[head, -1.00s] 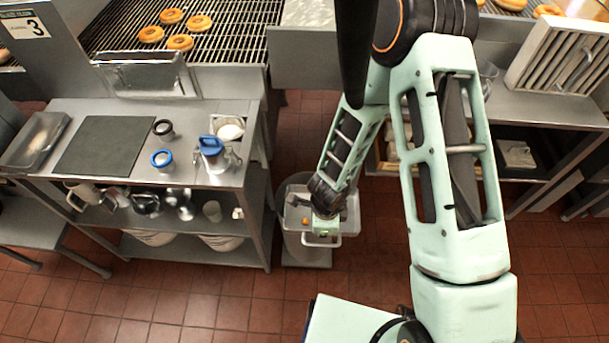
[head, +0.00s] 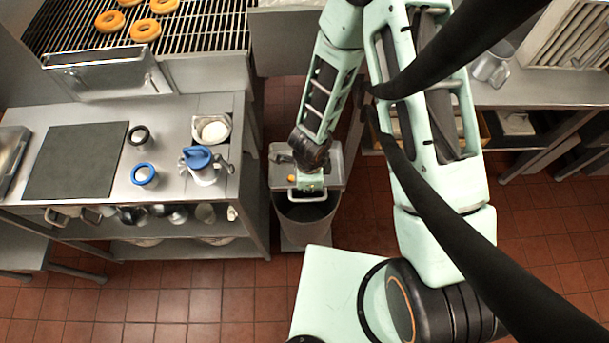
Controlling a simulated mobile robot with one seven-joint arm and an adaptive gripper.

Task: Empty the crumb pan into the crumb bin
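The crumb pan (head: 334,170) is a shallow grey metal tray with a wire handle at its near edge. An orange-brown crumb or piece lies in it, beside my gripper. My gripper (head: 309,186) is at the near, handle side of the pan and appears shut on it; the fingertips are small and partly hidden. The pan looks about level, above the back part of the crumb bin (head: 305,228). The rest of the opening is hidden under the pan.
A steel worktable (head: 105,195) with a dark mat, cups and a blue-lidded jug (head: 203,168) stands close left of the bin. A fryer grate (head: 180,35) with doughnuts is behind. Another counter (head: 545,90) is at right. Tiled floor in front is open.

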